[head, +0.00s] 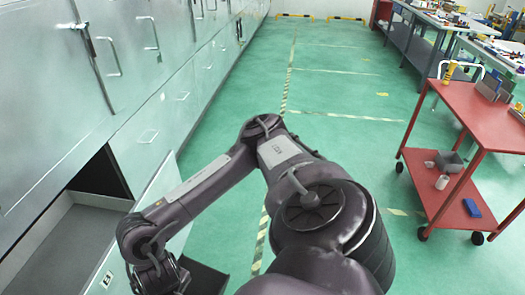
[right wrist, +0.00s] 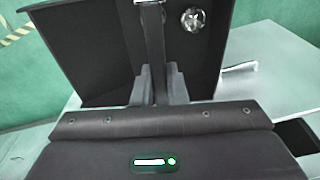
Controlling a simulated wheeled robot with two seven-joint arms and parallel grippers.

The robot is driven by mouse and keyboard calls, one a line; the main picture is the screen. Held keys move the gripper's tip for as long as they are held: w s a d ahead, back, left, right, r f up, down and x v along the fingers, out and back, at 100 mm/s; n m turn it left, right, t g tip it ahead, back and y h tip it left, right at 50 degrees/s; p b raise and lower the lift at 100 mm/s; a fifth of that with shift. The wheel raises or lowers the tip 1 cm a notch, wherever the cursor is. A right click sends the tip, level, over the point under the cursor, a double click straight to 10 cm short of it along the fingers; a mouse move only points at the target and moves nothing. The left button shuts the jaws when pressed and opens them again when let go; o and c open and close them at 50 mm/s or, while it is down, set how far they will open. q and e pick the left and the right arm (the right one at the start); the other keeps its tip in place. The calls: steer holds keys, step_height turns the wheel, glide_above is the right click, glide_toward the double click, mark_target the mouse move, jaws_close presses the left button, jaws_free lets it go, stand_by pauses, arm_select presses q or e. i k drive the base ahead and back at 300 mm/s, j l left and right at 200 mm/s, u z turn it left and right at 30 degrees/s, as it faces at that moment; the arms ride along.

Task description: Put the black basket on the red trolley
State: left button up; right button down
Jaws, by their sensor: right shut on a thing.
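The black basket (right wrist: 85,55) fills much of the right wrist view. My right gripper (right wrist: 156,85) is shut on its upright handle strip. A shiny round metal part (right wrist: 194,19) shows inside the basket. In the head view a dark corner of the basket (head: 205,279) shows at the bottom, beside the open drawer and partly hidden by my right arm. The red trolley (head: 462,104) stands at the right of the head view, apart from the basket. My left gripper is not in view.
An open drawer (head: 50,245) juts from the grey cabinets at the left. The trolley's top carries a yellow item (head: 449,72) and grey parts; its lower shelf holds a grey box, a white cylinder and a blue item (head: 472,208). The green aisle floor (head: 340,100) is clear.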

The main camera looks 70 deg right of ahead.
mark_target(477, 113)
steer(key=z, duration=0.4)
steer(key=l+z, duration=0.1)
steer(key=z, duration=0.7)
steer(key=l+z, duration=0.1)
steer(key=z, duration=0.3)
steer(key=i+l+z, duration=0.25)
steer(key=z, duration=0.15)
steer(key=i+l+z, duration=0.25)
steer(key=z, duration=0.2)
steer(key=i+l+z, duration=0.1)
steer(key=i+z, duration=0.5)
steer(key=z, duration=0.2)
steer(key=i+j+z, duration=0.1)
steer(key=i, duration=0.4)
steer(key=i+j+z, duration=0.1)
steer(key=i, duration=0.4)
steer(key=i+j+z, duration=0.1)
steer(key=i, duration=0.45)
steer(key=j, duration=0.1)
